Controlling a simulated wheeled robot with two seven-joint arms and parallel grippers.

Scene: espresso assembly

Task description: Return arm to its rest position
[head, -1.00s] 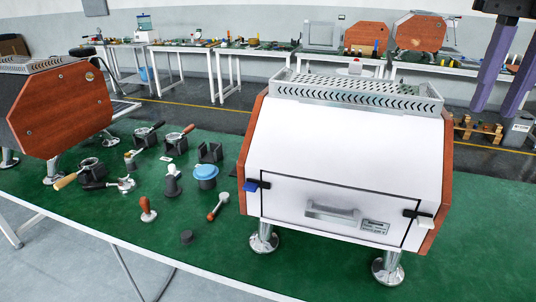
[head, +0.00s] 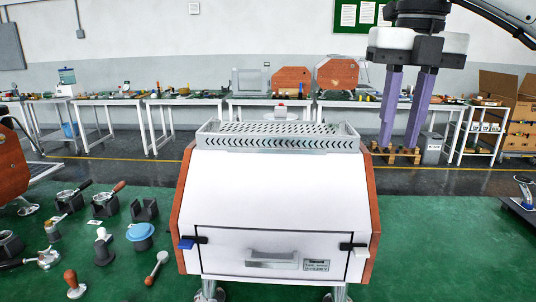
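My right gripper (head: 403,146) hangs at the upper right of the head view, its two long purple fingers pointing down. The fingers stand apart with a gap between them, and nothing shows between them. It is in front of and to the right of the espresso machine's top in the picture, apart from it. The white espresso machine (head: 272,190) with wooden side panels stands on the green table (head: 440,240), its front panel with a handle closed. My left gripper does not show.
Portafilters (head: 105,202), a blue-topped container (head: 140,236), a tamper (head: 74,284) and other small tools lie on the table at left. Part of a second wooden-sided machine (head: 12,172) stands at the left edge. The green table right of the machine is largely clear.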

